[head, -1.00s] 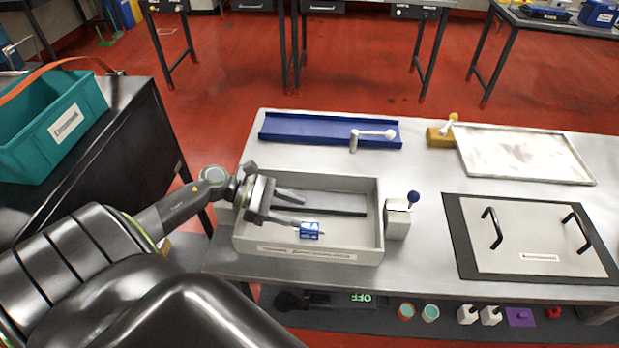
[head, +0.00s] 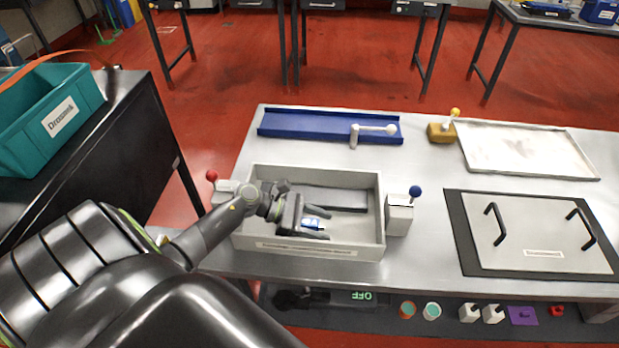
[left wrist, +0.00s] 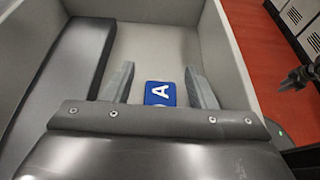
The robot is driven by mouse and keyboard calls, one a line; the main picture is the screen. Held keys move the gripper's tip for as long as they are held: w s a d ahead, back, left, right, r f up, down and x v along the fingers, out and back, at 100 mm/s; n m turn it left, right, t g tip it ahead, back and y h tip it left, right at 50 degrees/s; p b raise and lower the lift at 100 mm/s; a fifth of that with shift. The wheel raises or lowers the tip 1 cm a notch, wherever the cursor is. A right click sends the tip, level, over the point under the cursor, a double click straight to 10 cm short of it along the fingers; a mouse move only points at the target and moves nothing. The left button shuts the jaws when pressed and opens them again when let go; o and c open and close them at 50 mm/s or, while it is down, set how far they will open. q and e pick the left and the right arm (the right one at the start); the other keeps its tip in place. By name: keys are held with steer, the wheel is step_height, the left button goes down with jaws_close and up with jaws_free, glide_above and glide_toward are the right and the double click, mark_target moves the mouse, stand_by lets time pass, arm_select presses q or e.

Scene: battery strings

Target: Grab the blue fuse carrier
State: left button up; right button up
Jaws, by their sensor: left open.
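The blue fuse carrier (head: 312,223) lies in the grey open-topped tray (head: 377,225), near its front side. It also shows in the left wrist view (left wrist: 160,93), as a blue block with a white letter A. My left gripper (head: 326,224) is open inside the tray, its two fingers pointing right. In the left wrist view, the fingers (left wrist: 163,88) stand on either side of the carrier with gaps beside it. The gripper's body hides the carrier's near end.
A dark bar (head: 335,199) lies along the tray's back side. Grey blocks with a blue-knobbed lever (head: 399,213) and a red-knobbed lever (head: 212,176) flank the tray. A blue channel (head: 310,126) lies behind, and a handled plate (head: 540,228) at right.

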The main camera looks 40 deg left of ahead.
arm_select(q)
jaws_close()
stand_by(0.3)
